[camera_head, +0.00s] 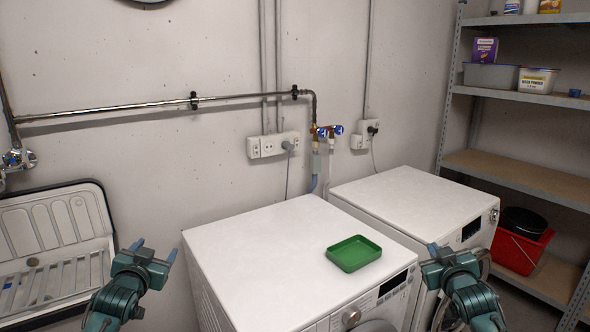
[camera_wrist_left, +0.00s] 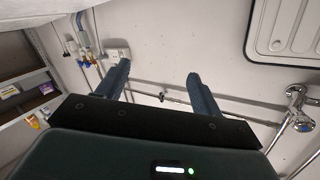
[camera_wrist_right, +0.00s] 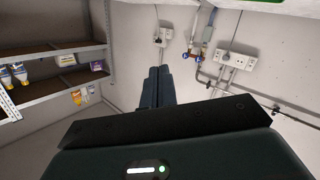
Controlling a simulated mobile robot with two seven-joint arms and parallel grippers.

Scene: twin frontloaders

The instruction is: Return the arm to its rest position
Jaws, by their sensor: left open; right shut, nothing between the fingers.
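My left gripper (camera_head: 154,250) is at the lower left of the head view, left of the near white machine and in front of the sink. In the left wrist view its two fingers (camera_wrist_left: 158,88) stand apart with nothing between them. My right gripper (camera_head: 431,252) is at the lower right of the head view, in front of the far white machine. In the right wrist view its fingers (camera_wrist_right: 159,86) are together and hold nothing. Both arms are raised, and both grippers look clear of the machines.
Two white frontloaders, the near one (camera_head: 240,250) and the far one (camera_head: 385,195), stand side by side. A green tray (camera_head: 353,254) lies on the near one. A sink (camera_head: 60,235) is at left. A metal shelf (camera_head: 530,172) with a red bucket (camera_head: 520,250) is at right.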

